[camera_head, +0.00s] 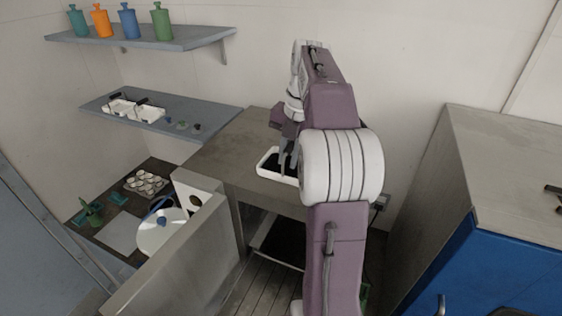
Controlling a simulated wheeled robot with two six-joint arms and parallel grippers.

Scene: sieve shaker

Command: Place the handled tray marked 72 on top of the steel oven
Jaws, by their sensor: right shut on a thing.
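A white-rimmed tray (264,174) with a dark inside is at the front part of the grey-brown steel bench top (235,150). My right gripper (286,168) reaches down into it and is shut on it, probably by its handle, which the fingers hide. No number can be read on the tray. I cannot tell whether it rests on the top or hangs just above it. A large steel-topped unit (500,150) with a blue front stands at the right; I cannot tell which of the two is the oven. My left gripper is not in view.
Two white trays with black handles (118,108) stand on the lower wall shelf (165,124). Several coloured bottles (128,22) line the upper shelf. A steel panel (190,255) stands in front of the bench. Small cups (146,183) sit at the left.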

